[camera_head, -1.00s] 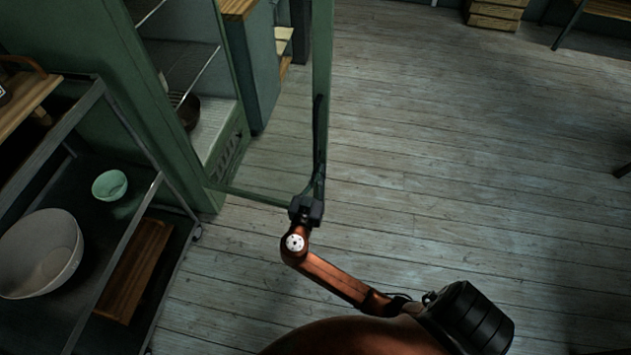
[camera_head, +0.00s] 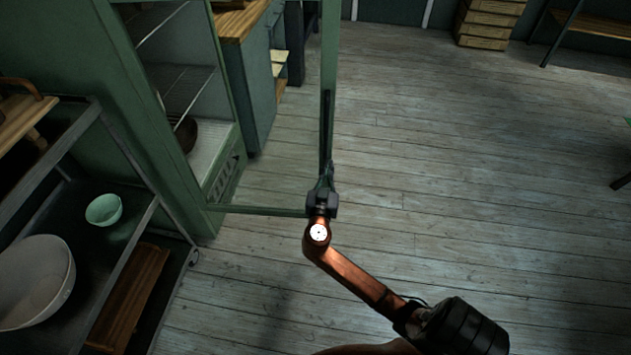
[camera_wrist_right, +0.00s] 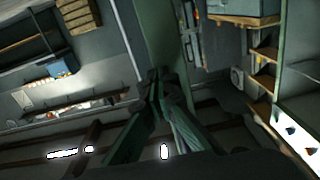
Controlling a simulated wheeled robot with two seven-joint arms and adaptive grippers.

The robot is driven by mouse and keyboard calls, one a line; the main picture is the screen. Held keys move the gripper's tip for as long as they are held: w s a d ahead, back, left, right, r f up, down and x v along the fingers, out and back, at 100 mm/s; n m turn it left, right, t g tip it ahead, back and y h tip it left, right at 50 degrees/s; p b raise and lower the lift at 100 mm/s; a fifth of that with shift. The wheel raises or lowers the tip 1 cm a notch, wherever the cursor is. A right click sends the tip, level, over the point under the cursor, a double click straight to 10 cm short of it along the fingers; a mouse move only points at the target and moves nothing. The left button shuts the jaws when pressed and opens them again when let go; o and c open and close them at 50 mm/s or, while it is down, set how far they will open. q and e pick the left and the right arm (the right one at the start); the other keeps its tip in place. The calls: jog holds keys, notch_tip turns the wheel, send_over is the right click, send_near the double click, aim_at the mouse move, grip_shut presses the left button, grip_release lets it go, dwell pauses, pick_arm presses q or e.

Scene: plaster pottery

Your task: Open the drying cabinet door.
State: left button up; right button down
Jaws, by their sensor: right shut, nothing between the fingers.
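The green drying cabinet (camera_head: 113,100) stands at the left in the head view, its front open onto wire shelves. Its door is a green frame (camera_head: 329,70) with a see-through panel, standing swung out from the cabinet; its bottom rail (camera_head: 262,211) runs from the cabinet's lower corner to the free edge. A dark upright bar, seemingly the handle, lies along that edge. My right gripper (camera_head: 325,178) is at the lower part of this edge, fingers shut with nothing between them. In the right wrist view the closed fingers (camera_wrist_right: 158,85) are against or just before the green frame (camera_wrist_right: 166,35); contact is unclear.
A dark metal cart (camera_head: 120,160) with a white bowl (camera_head: 35,280) and a mint bowl (camera_head: 104,209) stands at the left, near the cabinet. A wood-topped counter (camera_head: 240,22) is behind the door. The plank floor (camera_head: 460,160) to the right is clear.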

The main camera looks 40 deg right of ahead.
pick_arm(q)
jog(key=shift+w+d+r, duration=0.15)
jog(key=shift+w+r, duration=0.45)
jog(key=shift+r, duration=0.1)
pick_arm(e)
jog(key=shift+x, duration=0.95)
pick_arm(q)
jog(key=shift+s+a+f+p, duration=0.15)
jog(key=shift+s+f+p, duration=0.05)
jog(key=shift+s+f, duration=0.4)
jog(key=shift+s+a+f+p, duration=0.15)
jog(key=shift+s+f+p, duration=0.05)
jog(key=shift+s+f, duration=0.4)
pick_arm(e)
jog(key=s+d+v, duration=0.1)
jog(key=s+v, duration=0.1)
jog(key=v, duration=1.1)
jog(key=shift+s, duration=0.3)
